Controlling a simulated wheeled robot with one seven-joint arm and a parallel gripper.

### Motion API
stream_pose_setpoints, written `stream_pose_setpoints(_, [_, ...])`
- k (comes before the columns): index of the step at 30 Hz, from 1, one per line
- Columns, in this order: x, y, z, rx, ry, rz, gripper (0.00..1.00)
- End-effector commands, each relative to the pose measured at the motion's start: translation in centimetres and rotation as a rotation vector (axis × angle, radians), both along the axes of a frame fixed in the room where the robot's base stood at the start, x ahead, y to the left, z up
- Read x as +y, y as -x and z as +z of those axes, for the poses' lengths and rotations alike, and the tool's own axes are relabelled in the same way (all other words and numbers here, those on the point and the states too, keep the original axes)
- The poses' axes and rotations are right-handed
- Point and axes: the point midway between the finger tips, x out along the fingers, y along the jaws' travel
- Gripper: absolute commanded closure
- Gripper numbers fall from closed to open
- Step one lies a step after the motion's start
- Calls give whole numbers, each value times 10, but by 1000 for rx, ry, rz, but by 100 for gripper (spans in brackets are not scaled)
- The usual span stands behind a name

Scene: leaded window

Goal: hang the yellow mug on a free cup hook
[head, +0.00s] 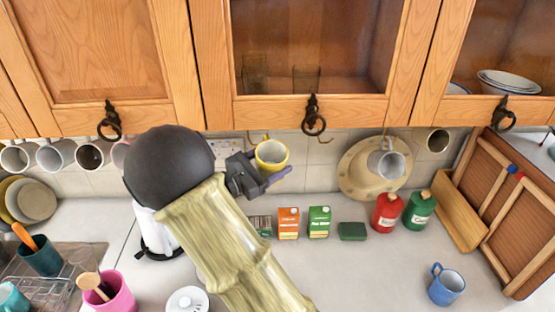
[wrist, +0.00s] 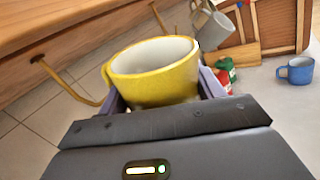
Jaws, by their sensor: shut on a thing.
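My gripper (head: 268,174) is shut on the yellow mug (head: 271,155), just below the cabinet's lower edge. In the wrist view the yellow mug (wrist: 155,75) sits upright or nearly so between the fingers (wrist: 162,100), its white inside showing. A brass cup hook (wrist: 72,88) with no mug on it hangs to the left of the mug, its tip close to the mug's side. Another hook (wrist: 160,18) shows beyond, towards a hanging grey mug (wrist: 213,28). I cannot tell whether the yellow mug touches the near hook.
Several mugs (head: 55,155) hang at the left; a grey mug (head: 386,162) hangs before a round board (head: 356,178). Boxes (head: 289,222), red (head: 386,212) and green (head: 419,210) canisters, and a blue mug (head: 446,285) stand on the counter. The cabinet (head: 315,115) is overhead.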

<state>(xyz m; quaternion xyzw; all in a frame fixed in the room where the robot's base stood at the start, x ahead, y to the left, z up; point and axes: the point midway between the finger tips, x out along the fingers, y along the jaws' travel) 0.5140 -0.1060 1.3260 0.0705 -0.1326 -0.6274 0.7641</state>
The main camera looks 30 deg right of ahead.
Motion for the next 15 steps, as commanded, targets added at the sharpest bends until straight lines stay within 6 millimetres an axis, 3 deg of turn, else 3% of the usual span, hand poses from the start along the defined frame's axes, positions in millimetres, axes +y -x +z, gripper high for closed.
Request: stream_pose_setpoints(15, [19, -8, -10, -2, 1, 2, 65])
